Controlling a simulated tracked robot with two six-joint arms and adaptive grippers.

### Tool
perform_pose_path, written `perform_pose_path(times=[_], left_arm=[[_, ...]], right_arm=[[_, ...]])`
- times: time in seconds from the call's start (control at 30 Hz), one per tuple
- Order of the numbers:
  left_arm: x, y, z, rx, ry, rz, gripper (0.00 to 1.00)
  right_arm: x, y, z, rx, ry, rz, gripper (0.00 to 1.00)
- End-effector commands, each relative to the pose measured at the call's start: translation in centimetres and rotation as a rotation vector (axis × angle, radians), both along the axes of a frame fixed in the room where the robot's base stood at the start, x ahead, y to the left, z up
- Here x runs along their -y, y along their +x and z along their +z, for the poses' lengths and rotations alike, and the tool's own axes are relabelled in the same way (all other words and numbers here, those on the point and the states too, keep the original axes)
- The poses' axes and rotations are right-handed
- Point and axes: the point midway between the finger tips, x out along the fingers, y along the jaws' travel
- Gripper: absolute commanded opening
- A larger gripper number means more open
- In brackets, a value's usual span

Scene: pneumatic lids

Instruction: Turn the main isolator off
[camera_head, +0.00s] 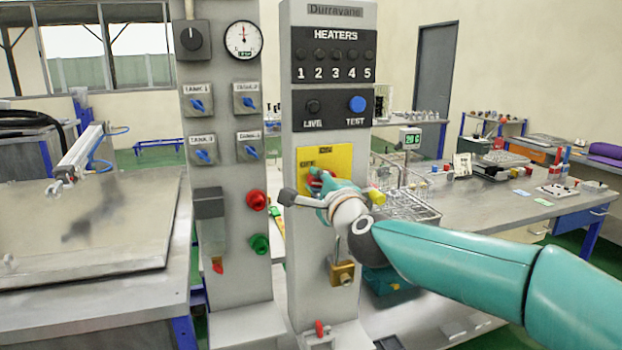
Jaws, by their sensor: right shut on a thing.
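The main isolator is a yellow plate (340,157) with a red rotary handle (314,184) on the right grey column, under the heater panel. My right gripper (322,186) reaches in from the right and is shut on the red handle. The gripper and wrist cover much of the handle and the lower part of the plate, so the exact angle of the handle cannot be read. A brass padlock (343,273) hangs on the column below the plate. My left gripper is not in view.
The left column carries a gauge (243,40), several blue valve knobs, a red button (257,200) and a green button (259,244). A heater panel (333,55) is above the isolator. A wire basket (405,205) stands on the bench behind my wrist. A lidded tank (95,235) is at left.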

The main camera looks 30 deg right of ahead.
Motion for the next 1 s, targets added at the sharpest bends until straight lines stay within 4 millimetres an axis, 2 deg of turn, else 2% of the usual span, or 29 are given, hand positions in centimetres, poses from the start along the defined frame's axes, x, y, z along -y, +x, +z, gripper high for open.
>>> perform_pose_path(times=[0.03, 0.4, 0.97, 1.0], left_arm=[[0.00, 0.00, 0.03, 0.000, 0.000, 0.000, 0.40], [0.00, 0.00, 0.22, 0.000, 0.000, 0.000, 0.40], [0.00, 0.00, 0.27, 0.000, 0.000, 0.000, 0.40], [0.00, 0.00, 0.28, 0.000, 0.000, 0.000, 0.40]], right_arm=[[0.33, 0.09, -0.74, -0.020, -0.029, -0.008, 0.00], [0.34, 0.04, -1.04, -0.062, -0.220, -0.009, 0.00], [0.49, -0.01, -0.77, -0.063, -0.261, -0.014, 0.00], [0.49, -0.02, -0.75, -0.063, -0.261, -0.015, 0.22]])
